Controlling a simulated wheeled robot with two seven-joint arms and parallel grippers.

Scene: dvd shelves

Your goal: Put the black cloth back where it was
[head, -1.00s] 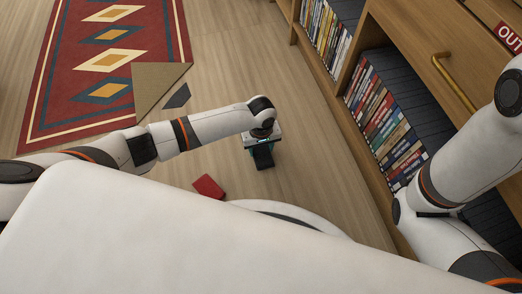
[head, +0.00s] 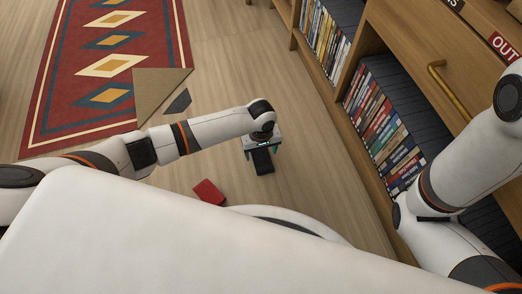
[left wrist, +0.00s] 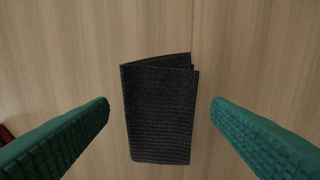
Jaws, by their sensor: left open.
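The black cloth (head: 262,161) lies folded on the wood floor below my left gripper. In the left wrist view the cloth (left wrist: 158,115) is a dark, ribbed, folded rectangle with a slightly open top edge. My left gripper (head: 263,146) points down over it. In the left wrist view its two green fingers stand open (left wrist: 160,102), one on each side of the cloth, with floor showing between each finger and the cloth. My right arm shows at the right, but its gripper is out of view.
A patterned red rug (head: 105,60) has a corner (head: 158,92) folded over, with a dark grey flat piece (head: 179,102) beside it. A red object (head: 208,192) lies near my base. A wooden shelf (head: 345,125) with DVDs (head: 383,125) stands at the right.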

